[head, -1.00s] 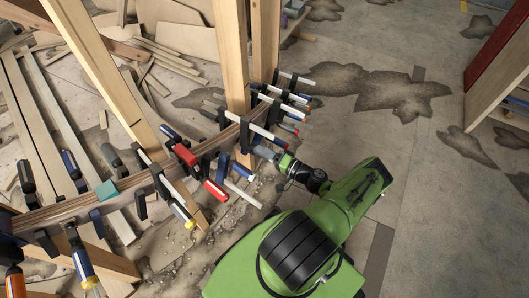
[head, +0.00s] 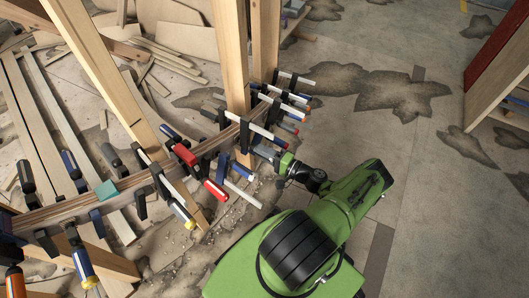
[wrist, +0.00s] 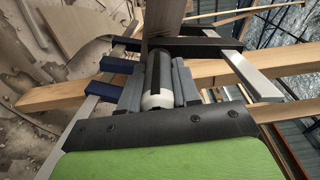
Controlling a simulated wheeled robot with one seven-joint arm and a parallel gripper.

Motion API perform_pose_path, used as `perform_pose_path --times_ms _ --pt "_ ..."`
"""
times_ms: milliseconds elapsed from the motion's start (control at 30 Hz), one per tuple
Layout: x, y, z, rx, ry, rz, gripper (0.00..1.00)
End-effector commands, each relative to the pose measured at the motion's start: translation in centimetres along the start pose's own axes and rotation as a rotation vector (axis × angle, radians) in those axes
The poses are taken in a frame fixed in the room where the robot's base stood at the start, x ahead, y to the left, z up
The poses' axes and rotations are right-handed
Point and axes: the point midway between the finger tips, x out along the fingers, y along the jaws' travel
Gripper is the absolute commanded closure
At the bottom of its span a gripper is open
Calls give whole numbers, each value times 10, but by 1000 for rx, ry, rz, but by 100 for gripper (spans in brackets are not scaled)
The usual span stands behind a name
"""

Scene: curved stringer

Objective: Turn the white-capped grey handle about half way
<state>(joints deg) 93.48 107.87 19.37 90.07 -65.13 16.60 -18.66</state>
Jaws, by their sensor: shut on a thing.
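The white-capped grey handle (wrist: 160,80) shows in the wrist view, dark grey with a white end (wrist: 158,101) toward my palm. It lies between the two fingers of my gripper (wrist: 157,78), which are shut on it. In the head view my gripper (head: 267,153) is at the right side of the curved stringer (head: 150,182), among the clamps. There the handle is mostly hidden by my gripper, and its turn angle cannot be told.
Several clamps line the stringer, including one with a red handle (head: 215,190) and one with a blue handle (head: 243,170) close to my gripper. A wooden post (head: 231,60) stands just behind. The concrete floor (head: 400,140) to the right is mostly clear.

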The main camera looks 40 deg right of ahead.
Motion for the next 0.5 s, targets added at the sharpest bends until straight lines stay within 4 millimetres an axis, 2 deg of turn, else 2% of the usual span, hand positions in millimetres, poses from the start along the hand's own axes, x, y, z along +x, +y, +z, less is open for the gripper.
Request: perform_pose_path --times_ms 67,100,200,233,500 --pt "0 1 -1 -1 2 2 99" --pt "0 1 -1 -1 2 2 63" --pt "0 0 -1 -1 2 2 47" --pt "0 0 0 -1 2 2 44" --pt "-1 0 0 -1 1 1 44"
